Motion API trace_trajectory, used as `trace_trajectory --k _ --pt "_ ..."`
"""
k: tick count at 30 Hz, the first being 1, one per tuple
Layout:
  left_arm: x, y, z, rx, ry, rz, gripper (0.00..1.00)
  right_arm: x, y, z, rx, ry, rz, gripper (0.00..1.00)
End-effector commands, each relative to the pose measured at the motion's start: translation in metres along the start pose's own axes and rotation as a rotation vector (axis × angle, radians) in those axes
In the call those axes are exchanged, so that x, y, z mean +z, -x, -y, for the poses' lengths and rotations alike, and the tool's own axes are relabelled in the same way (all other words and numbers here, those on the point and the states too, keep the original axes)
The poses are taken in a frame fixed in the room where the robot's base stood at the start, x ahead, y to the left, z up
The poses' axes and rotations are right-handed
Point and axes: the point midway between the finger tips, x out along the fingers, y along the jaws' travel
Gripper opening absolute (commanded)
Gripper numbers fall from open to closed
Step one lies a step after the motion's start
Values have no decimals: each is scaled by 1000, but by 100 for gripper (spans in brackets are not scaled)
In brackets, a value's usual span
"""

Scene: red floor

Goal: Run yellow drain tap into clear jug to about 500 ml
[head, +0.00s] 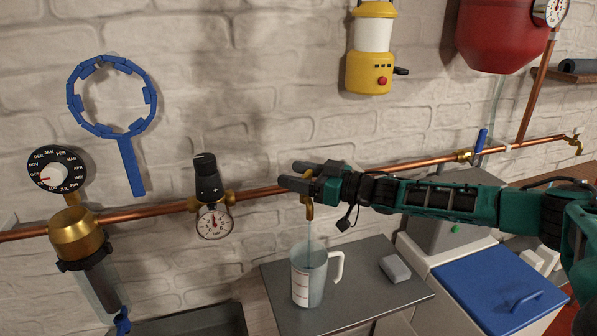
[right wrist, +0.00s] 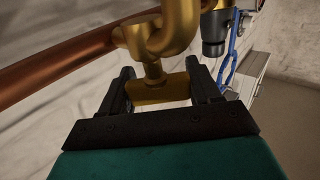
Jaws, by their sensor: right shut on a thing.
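The brass-yellow drain tap (head: 309,210) hangs from the copper pipe, mostly hidden by my right gripper (head: 296,182). In the right wrist view the tap's spout body (right wrist: 170,35) is above and its flat handle (right wrist: 165,92) lies between the fingers. My right gripper (right wrist: 163,90) is shut on that handle. A thin clear stream (head: 309,238) runs down from the tap into the clear jug (head: 309,272). The jug stands upright on a grey table, with a white handle to the right and red marks on its front. The water level is too faint to read. My left gripper is out of view.
The grey tabletop (head: 375,270) also bears a small grey block (head: 395,269) right of the jug. A blue-lidded box (head: 500,285) stands to the right. A pressure gauge (head: 214,222) and a brass filter (head: 76,236) sit left along the copper pipe (head: 262,193).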

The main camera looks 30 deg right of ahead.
Motion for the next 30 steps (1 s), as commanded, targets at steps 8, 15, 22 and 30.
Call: trace_trajectory --k 8,15,22,30 --pt "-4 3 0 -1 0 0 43 -2 0 0 -30 3 -2 32" --pt "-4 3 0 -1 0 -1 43 -2 0 0 -34 4 -4 32" --pt "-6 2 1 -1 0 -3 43 -2 -1 0 -34 4 -4 32" --pt "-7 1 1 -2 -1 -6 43 -1 0 0 -35 2 -3 83"
